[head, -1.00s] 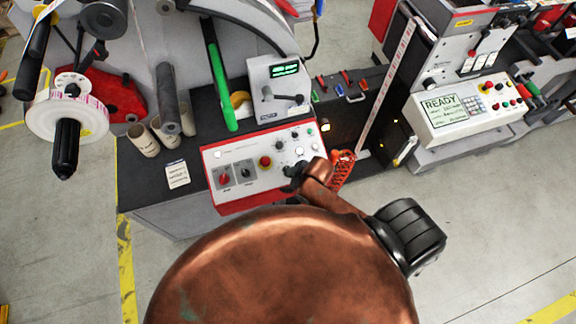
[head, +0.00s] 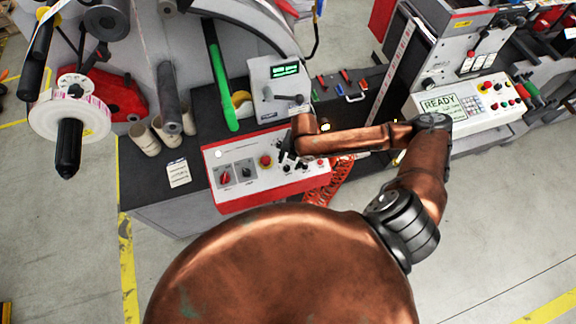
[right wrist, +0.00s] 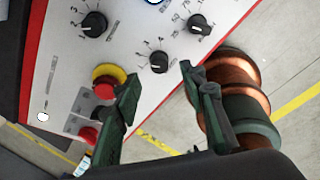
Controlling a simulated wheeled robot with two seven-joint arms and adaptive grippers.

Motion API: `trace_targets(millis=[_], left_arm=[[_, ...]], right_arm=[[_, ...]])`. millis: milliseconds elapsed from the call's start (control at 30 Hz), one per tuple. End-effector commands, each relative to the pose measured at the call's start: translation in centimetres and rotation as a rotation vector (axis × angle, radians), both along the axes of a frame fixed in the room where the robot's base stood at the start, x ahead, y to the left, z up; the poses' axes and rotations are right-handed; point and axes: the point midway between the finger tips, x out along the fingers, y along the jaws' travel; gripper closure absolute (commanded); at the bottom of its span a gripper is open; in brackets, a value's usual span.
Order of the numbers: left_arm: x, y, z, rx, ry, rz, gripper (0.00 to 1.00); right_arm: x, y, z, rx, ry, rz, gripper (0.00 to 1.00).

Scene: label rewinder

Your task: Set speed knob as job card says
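The white control panel with a red border (head: 233,201) slopes at the front of the rewinder. The right wrist view shows three black knobs with numbered dials: an upper left knob (right wrist: 93,24), an upper right knob (right wrist: 199,24) and a lower middle knob (right wrist: 159,62). I cannot tell which is the speed knob; their name labels are too small to read. My right gripper (right wrist: 158,90) is open and empty, its fingers either side below the lower middle knob, apart from it. A printed card (head: 178,173), perhaps the job card, lies left of the panel, unreadable. My left gripper is not in view.
A red emergency button on a yellow collar (right wrist: 104,82) sits near one right finger. A small box with a green display (head: 285,71) stands behind the panel. Cardboard cores (head: 145,139) stand at left. A second machine with a READY screen (head: 439,104) is at right.

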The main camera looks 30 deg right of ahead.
Motion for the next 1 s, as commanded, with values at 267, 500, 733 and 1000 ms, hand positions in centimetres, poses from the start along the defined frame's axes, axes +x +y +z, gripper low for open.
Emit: trace_targets(millis=[267,500,733,1000], left_arm=[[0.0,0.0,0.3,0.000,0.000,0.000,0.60],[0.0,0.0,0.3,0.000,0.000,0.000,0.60],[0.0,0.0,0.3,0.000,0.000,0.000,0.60],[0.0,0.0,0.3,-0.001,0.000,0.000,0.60]], right_arm=[[0.5,0.5,-4.1,0.002,0.000,-0.002,0.62],[0.7,0.6,-5.3,0.001,-0.001,-0.001,0.62],[0.7,0.6,-5.3,0.001,-0.002,-0.001,0.64],[0.7,0.6,-5.2,0.001,-0.002,-0.002,0.82]])
